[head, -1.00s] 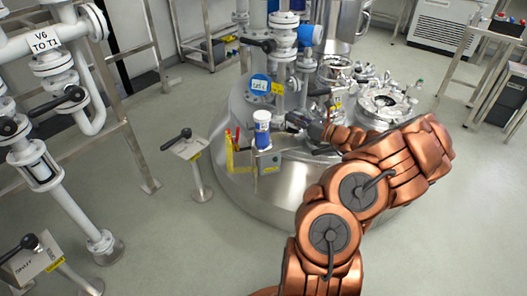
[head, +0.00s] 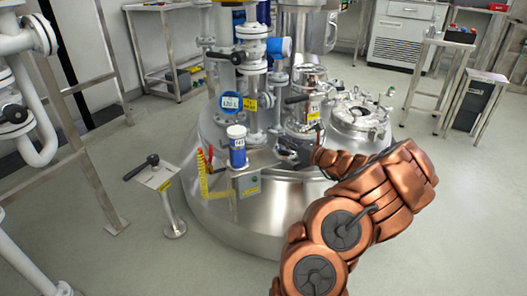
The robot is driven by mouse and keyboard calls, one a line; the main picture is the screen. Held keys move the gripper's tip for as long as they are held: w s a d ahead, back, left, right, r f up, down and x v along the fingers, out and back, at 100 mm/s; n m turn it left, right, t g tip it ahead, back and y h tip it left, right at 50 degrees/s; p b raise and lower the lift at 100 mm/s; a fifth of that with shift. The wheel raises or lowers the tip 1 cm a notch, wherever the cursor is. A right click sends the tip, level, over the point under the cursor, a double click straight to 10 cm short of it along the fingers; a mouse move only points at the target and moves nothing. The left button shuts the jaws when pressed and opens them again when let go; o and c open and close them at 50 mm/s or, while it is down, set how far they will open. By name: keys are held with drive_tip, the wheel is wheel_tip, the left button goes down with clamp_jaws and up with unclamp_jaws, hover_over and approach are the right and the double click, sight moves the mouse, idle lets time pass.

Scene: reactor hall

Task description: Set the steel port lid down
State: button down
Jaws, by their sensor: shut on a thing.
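My gripper (head: 288,150), small and dark at the end of my copper-coloured arm, is over the front of the big steel vessel (head: 222,197). Its jaws are shut on the steel port lid, which is too small and too covered by the gripper to make out clearly. The gripper is right of a blue jar with a white cap (head: 237,150) and below a steel port neck (head: 305,82) with a black handle. I cannot tell whether the lid touches the vessel top.
The jar stands on a steel box (head: 246,184) beside a yellow coiled hose (head: 203,178). A round clamped hatch (head: 360,116) is right of the gripper. Pipes and a blue gauge (head: 230,103) rise behind. A valve stand (head: 155,176) is at left.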

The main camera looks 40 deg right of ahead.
sight(288, 158)
drive_tip(key=w+a, duration=0.1)
drive_tip(key=w, duration=0.1)
drive_tip(key=w+a+b, duration=0.1)
drive_tip(key=w, duration=0.2)
drive_tip(key=w+a+f+b, duration=0.1)
drive_tip(key=w, duration=0.1)
drive_tip(key=shift+w, duration=0.25)
drive_tip(key=shift+w+a+f+b, duration=0.1)
drive_tip(key=shift+w+f+b, duration=0.1)
drive_tip(key=shift+f+b, duration=0.55)
drive_tip(key=shift+w+a+f+b, duration=0.1)
drive_tip(key=shift+w+f+b, duration=0.05)
drive_tip(key=shift+f+b, duration=0.6)
drive_tip(key=shift+f, duration=0.25)
drive_tip(key=c, duration=1.3)
unclamp_jaws()
drive_tip(key=shift+o, duration=0.2)
drive_tip(key=shift+r, duration=0.1)
drive_tip(key=s+p, duration=0.1)
drive_tip(key=s, duration=0.2)
drive_tip(key=s+p, duration=0.1)
drive_tip(key=s, duration=0.3)
drive_tip(key=s+d+p, duration=0.1)
drive_tip(key=s+p, duration=0.1)
drive_tip(key=s, duration=0.1)
drive_tip(key=shift+s, duration=1.05)
